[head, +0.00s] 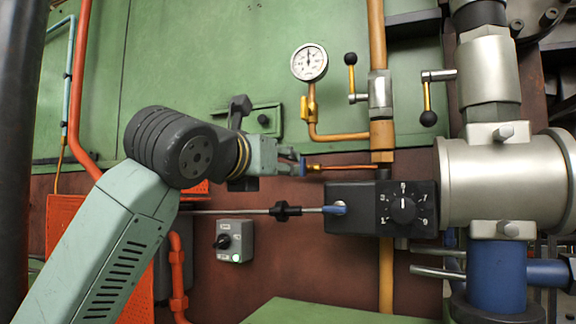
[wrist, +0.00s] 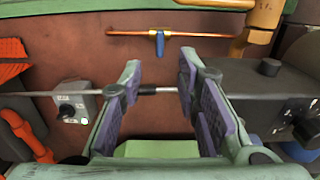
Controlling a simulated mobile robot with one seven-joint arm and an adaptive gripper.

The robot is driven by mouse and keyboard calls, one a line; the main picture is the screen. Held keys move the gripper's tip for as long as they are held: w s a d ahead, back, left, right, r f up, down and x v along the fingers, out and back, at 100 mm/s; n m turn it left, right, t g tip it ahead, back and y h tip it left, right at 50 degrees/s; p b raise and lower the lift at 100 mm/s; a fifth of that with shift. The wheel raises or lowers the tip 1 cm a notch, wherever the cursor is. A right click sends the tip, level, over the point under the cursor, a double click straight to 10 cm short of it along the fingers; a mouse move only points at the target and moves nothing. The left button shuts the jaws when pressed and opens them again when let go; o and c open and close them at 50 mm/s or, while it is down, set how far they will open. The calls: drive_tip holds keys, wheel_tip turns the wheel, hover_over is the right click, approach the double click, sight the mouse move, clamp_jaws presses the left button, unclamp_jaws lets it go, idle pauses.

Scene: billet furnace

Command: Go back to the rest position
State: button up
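My gripper (head: 291,162) is raised in front of the machine wall in the head view, at the end of my arm. In the wrist view my gripper (wrist: 158,70) is open, its two purple-padded fingers well apart with nothing held between them. Beyond the fingertips a thin copper pipe (wrist: 200,34) with a small blue lever (wrist: 160,43) runs along the wall. A metal rod (wrist: 148,91) passes across the view in the gap between the fingers. I cannot tell the exact distance from fingertips to pipe.
A black dial box (head: 380,208) is right of and below my gripper. A pressure gauge (head: 309,62) and black-knobbed valve levers (head: 428,100) are above and to the right. A grey switch box (head: 235,241) is below. Large pale pipework (head: 490,185) fills the right.

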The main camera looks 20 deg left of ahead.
drive_tip(key=shift+s, duration=0.3)
